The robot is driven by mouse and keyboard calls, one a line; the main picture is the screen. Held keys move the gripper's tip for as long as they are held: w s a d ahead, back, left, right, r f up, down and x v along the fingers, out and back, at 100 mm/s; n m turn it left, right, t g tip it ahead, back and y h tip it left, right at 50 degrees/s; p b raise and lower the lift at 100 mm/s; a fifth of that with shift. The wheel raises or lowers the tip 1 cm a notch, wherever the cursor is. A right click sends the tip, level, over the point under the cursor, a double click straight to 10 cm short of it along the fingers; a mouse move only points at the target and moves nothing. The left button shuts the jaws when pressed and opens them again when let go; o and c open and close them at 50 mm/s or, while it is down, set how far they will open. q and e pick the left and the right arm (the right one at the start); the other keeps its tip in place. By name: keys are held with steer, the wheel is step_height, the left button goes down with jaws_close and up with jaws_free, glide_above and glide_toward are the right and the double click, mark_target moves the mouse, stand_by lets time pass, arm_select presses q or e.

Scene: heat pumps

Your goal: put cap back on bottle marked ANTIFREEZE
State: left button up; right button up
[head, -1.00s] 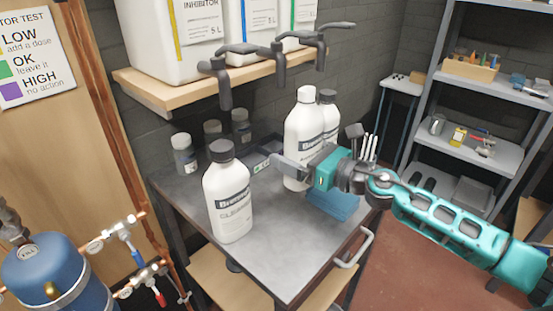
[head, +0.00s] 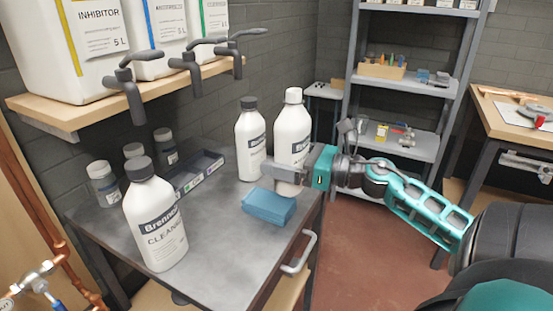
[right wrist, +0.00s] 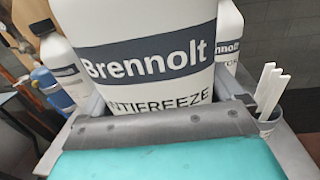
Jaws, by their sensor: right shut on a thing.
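A white bottle (head: 292,133) with a dark label band stands upright near the back right of the dark metal table (head: 225,250). In the right wrist view its label reads Brennolt and ANTIFREEZE (right wrist: 150,50). Its top is white, without a dark cap like its neighbours wear. My right gripper (head: 285,178) is shut on this bottle, low on its body. I cannot tell whether its base touches the table. I see no loose cap; one may be hidden behind the bottles or gripper. My left gripper is not in view.
A CLEANER bottle (head: 154,217) with dark cap stands front left; another capped bottle (head: 250,139) stands left of the held one. A blue block (head: 269,206) lies before the gripper. Small jars (head: 103,184) and a grey tray (head: 212,160) sit behind. The table's front middle is clear.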

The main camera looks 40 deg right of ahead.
steer(key=o, duration=0.5)
steer(key=c, duration=0.9)
steer(key=shift+o, duration=0.2)
